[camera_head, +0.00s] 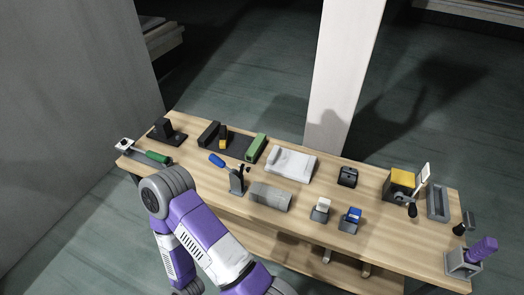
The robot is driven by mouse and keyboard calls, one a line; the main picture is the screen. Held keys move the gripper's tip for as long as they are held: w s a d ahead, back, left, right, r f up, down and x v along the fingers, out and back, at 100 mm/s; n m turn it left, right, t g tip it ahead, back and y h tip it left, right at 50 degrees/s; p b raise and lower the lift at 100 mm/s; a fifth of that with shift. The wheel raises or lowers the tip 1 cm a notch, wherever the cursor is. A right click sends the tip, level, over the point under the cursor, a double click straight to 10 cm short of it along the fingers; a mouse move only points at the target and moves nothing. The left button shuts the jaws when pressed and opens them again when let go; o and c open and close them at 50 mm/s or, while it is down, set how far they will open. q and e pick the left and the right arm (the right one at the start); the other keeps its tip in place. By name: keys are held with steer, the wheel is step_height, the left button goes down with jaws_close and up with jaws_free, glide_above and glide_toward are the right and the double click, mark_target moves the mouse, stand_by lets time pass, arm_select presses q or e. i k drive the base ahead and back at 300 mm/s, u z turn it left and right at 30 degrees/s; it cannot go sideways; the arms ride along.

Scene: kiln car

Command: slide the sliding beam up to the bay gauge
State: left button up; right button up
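A dark flat base (238,146) lies at the back left of the bench. A long green block (256,148) lies along its right side; it looks like the sliding beam. A black block (208,134) runs along the left side. A small yellow and black piece (223,138) sits beside the black block and looks like the bay gauge. Bare dark base shows between the yellow piece and the green block, so these two are apart. One purple and white arm of mine is at the lower left, its hand outside the picture. Neither gripper shows.
The wooden bench (322,216) also holds a blue-handled upright clamp (236,180), a grey cylinder (271,196), a white slab (291,163) and a green-handled tool (157,157) at the left end. A pale post (343,75) stands behind. Small fixtures fill the right end.

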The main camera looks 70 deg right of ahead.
mark_target(254, 149)
steer(key=k, duration=0.3)
steer(key=z, duration=1)
